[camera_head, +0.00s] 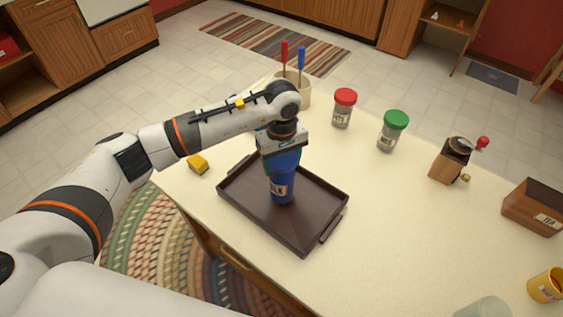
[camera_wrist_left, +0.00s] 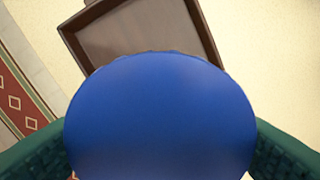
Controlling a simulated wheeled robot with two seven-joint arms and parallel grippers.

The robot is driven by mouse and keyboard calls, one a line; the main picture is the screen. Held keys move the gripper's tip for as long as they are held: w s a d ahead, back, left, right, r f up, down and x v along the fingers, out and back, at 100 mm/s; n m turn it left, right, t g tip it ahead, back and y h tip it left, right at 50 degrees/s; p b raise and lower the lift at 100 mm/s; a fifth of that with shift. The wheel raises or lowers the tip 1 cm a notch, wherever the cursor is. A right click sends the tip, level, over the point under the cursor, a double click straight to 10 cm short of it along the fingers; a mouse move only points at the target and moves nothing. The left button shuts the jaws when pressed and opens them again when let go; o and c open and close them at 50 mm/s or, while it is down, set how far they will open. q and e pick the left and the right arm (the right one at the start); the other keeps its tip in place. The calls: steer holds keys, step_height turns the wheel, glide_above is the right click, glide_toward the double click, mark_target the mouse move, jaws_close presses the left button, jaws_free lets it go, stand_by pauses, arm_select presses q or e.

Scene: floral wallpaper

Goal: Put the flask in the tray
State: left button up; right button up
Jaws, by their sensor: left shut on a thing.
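The flask (camera_head: 281,187) is blue with a pale label and is upright. It appears at or just above the floor of the dark brown tray (camera_head: 310,228); I cannot tell whether it touches. My left gripper (camera_head: 281,158) is shut on the upper part of the flask from above. In the left wrist view the blue top of the flask (camera_wrist_left: 160,120) fills the middle between the green finger pads, and the tray (camera_wrist_left: 140,35) shows behind it. My right gripper is not in view.
A yellow sponge (camera_head: 198,164) lies left of the tray. Behind stand a utensil holder (camera_head: 305,92), a red-lidded jar (camera_head: 344,110) and a green-lidded jar (camera_head: 392,132). A grinder (camera_head: 450,162), wooden box (camera_head: 533,208) and yellow cup (camera_head: 546,286) stand right. The table right of the tray is clear.

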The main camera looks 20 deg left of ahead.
arm_select(q)
steer(key=shift+f, duration=0.8)
steer(key=o, duration=1.3)
steer(key=shift+f, duration=0.1)
steer(key=o, duration=0.4)
steer(key=shift+o, duration=0.2)
steer(key=shift+r, duration=0.3)
step_height(320, 180, up, 10)
steer(key=shift+r+b, duration=0.25)
steer(key=shift+b, duration=0.85)
steer(key=shift+r, duration=0.65)
